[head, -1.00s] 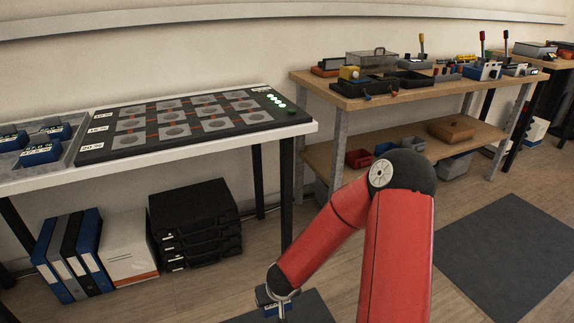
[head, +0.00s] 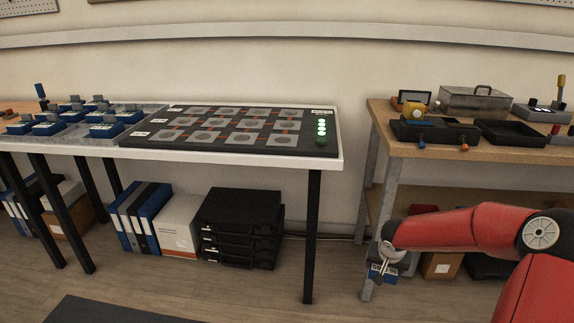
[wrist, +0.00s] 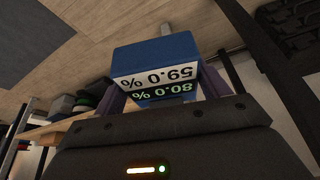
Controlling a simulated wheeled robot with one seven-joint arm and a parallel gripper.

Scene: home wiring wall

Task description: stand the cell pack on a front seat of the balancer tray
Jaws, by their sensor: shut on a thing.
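The cell pack is a blue block with a white label; it hangs below my gripper (head: 386,258) in the head view, where the pack (head: 383,274) is small. In the wrist view the pack (wrist: 157,55) sits between the fingers of my gripper (wrist: 160,88), with upside-down percent readings on its face. My gripper is shut on it. The balancer tray (head: 228,147) is a dark board on the white table, with rows of grey seats. Its seats look empty, including the front row (head: 205,136). My gripper is right of the tray and lower than the tabletop.
More blue packs (head: 103,129) stand on a grey tray left of the balancer tray. Green lights (head: 322,127) glow at its right end. A wooden bench (head: 440,150) with boxes stands right. Binders (head: 145,215) and black cases (head: 238,225) sit under the white table.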

